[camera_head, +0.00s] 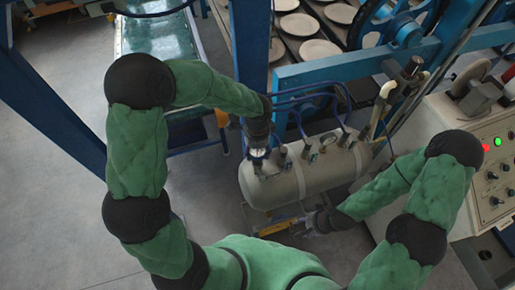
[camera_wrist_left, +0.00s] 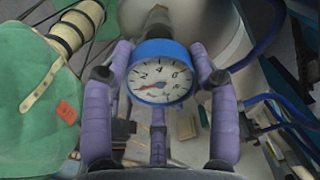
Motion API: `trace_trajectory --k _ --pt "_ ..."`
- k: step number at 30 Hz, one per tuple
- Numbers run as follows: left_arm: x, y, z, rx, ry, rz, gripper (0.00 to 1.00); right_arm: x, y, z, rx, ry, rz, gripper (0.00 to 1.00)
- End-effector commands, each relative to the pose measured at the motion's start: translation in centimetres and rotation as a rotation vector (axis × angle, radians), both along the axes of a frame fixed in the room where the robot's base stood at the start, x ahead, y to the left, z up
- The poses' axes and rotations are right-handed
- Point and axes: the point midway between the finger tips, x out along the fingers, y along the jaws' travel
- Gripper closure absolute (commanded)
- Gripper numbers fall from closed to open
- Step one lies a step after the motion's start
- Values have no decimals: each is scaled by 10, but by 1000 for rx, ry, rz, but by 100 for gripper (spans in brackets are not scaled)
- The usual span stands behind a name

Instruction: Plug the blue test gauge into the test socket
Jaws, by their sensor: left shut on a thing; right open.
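The blue test gauge (camera_wrist_left: 160,73) has a blue rim and a white dial, facing the camera in the left wrist view. My left gripper (camera_wrist_left: 160,58) is shut on it, with purple fingers on both sides. In the head view, my left gripper (camera_head: 258,150) is at the left end of the grey tank (camera_head: 310,183), with the gauge partly hidden under it. A grey-brown fitting (camera_wrist_left: 157,24) shows directly behind the gauge; I cannot tell whether the two are joined. I cannot make out the test socket clearly. My right gripper (camera_head: 303,224) is open, low in front of the tank.
Several valves and small gauges with blue hoses (camera_head: 312,100) line the tank's top, close to my left gripper. A control panel (camera_head: 492,165) with lit buttons stands at the right. Blue frame beams (camera_head: 250,45) rise behind the tank. Grey floor is clear at the left.

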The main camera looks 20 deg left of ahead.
Motion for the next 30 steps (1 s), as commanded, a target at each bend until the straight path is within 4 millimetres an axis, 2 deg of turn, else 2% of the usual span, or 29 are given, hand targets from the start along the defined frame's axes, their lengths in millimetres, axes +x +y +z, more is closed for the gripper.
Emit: trace_trajectory --k 3,8,30 --pt "0 0 -15 -1 -1 1 79 0 0 -13 0 0 0 54" --pt "0 0 -23 -1 -1 1 79 0 0 -19 0 0 0 54" --pt "0 0 -23 -1 -3 1 79 0 0 -18 0 0 0 54"
